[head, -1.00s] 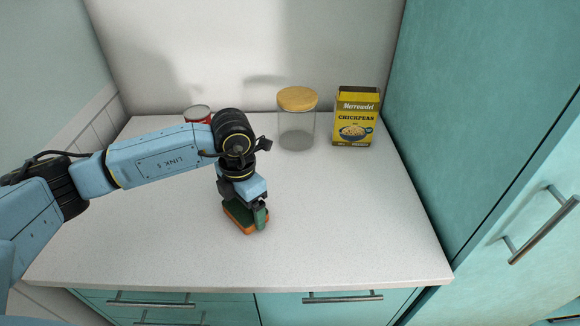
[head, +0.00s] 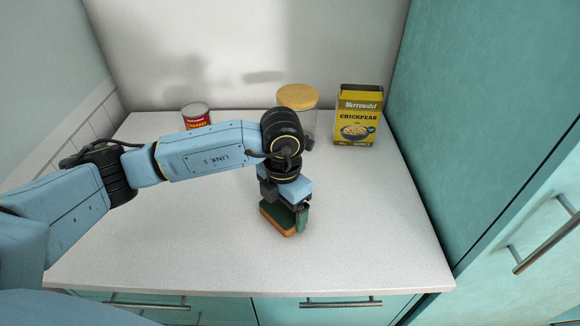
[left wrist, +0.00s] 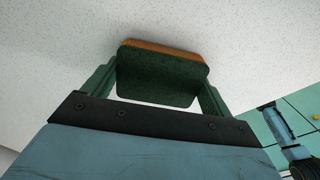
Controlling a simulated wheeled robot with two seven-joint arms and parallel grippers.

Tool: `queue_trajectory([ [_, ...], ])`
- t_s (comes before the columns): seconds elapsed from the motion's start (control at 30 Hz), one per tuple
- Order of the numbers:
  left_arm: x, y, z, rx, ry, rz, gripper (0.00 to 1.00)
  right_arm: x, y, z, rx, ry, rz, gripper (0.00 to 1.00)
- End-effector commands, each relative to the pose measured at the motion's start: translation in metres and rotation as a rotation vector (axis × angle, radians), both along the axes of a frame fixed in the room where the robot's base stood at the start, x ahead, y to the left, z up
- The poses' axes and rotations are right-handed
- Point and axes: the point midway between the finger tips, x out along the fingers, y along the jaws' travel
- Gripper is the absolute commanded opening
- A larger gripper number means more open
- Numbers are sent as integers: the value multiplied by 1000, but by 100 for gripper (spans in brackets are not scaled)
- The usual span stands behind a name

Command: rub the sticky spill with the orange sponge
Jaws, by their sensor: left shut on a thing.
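The orange sponge (head: 275,223) has a dark green scrubbing side and an orange side, and it sits low at the counter, right of the middle of the head view. My left gripper (head: 289,211) is shut on it, with the orange side facing the worktop. In the left wrist view the sponge (left wrist: 160,75) lies between the two green fingers (left wrist: 157,92). Whether it touches the worktop I cannot tell. I see no sticky spill in these frames; the arm and sponge hide part of the counter. My right gripper is not in view.
A red can (head: 196,115) stands at the back left. A glass jar with a wooden lid (head: 297,97) is behind my arm, and a yellow chickpea box (head: 358,117) stands at the back right. The white counter (head: 370,220) is clear at front and right. A teal cabinet (head: 490,130) rises at the right.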

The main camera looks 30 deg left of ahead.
Motion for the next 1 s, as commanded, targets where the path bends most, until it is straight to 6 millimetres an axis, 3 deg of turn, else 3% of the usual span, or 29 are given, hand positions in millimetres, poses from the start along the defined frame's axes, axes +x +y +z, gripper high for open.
queue_trajectory([
  [0.1, 0, -4, 4, -1, 1, 1, 67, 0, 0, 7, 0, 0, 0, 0],
  [0.17, 1, -4, 23, -2, -7, -2, 67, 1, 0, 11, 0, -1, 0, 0],
  [0.7, 1, -5, 70, 0, -2, -6, 67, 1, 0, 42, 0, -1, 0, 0],
  [1.0, 1, -5, 79, 1, 0, -7, 67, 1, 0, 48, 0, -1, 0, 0],
])
